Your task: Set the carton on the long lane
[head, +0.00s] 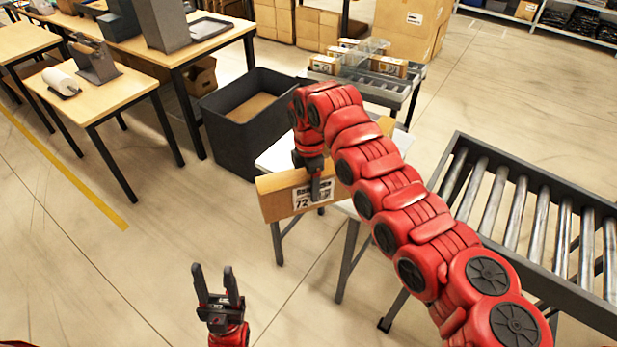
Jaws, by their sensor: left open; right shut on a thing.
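The carton (275,198) is a flat brown box with a white label reading 72. My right gripper (316,188) is shut on it and holds it tilted in front of a small white table. My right arm hides part of the carton and much of that table. The long lane looks to be the roller conveyor (452,163) at the right, with a dark frame and metal rollers; the carton is apart from it, to its left. My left gripper (217,286) is open and empty, low over the floor at the bottom.
A dark grey bin (222,140) stands behind the carton. A small cart (402,92) with boxes is behind my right arm. Wooden tables (118,92) stand at the left. Stacked cartons (405,18) are at the back. The floor at lower left is clear.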

